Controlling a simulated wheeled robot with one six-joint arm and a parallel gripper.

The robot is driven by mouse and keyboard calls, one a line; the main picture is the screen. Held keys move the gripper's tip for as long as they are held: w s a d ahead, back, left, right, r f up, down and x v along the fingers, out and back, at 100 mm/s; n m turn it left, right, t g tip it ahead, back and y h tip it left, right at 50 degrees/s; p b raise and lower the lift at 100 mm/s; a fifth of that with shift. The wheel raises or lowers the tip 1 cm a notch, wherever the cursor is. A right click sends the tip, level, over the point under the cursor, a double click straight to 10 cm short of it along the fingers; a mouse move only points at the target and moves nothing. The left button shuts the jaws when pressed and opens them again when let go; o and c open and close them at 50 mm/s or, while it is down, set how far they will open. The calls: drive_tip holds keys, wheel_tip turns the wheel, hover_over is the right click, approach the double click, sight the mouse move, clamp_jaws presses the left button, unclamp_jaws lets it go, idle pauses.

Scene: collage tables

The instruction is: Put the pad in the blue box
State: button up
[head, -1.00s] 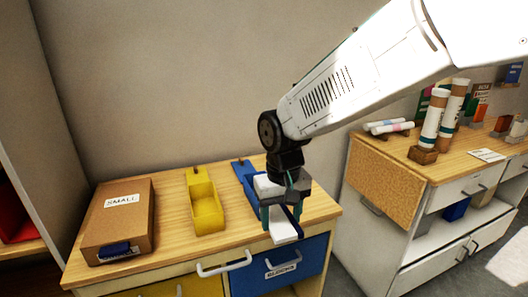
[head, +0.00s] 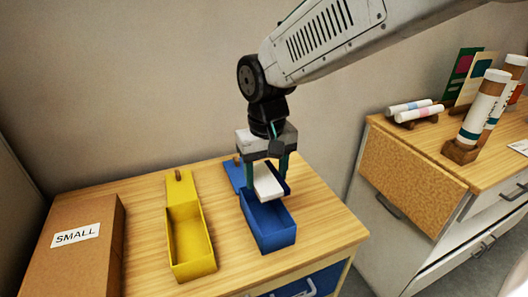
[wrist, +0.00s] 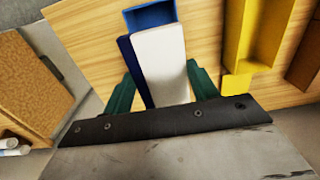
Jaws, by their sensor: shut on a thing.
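The pad (head: 267,182) is a white block with a dark blue layer along one side. My gripper (head: 264,180) is shut on it, with a teal finger at either side. In the wrist view the pad (wrist: 158,62) sits between the fingers, its far end reaching toward the blue box (wrist: 150,16). In the head view the open-topped blue box (head: 270,238) stands on the wooden top. The pad is over its far end and hides part of it. Whether the pad touches the box I cannot tell.
A yellow box (head: 192,262) stands left of the blue one. A brown carton marked SMALL (head: 68,268) is further left. Bare wood (head: 325,228) lies to the right of the blue box. A second cabinet with a cork panel (head: 408,178) stands across a gap at right.

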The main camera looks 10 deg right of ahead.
drive_tip(key=shift+w+f, duration=0.15)
drive_tip(key=shift+w, duration=0.3)
drive_tip(key=shift+d+f, duration=0.1)
drive_tip(key=shift+f, duration=3.1)
drive_tip(key=shift+s+f, duration=0.1)
drive_tip(key=shift+f, duration=0.2)
drive_tip(key=o, duration=1.4)
drive_tip(key=shift+o, duration=0.2)
drive_tip(key=shift+r, duration=3.5)
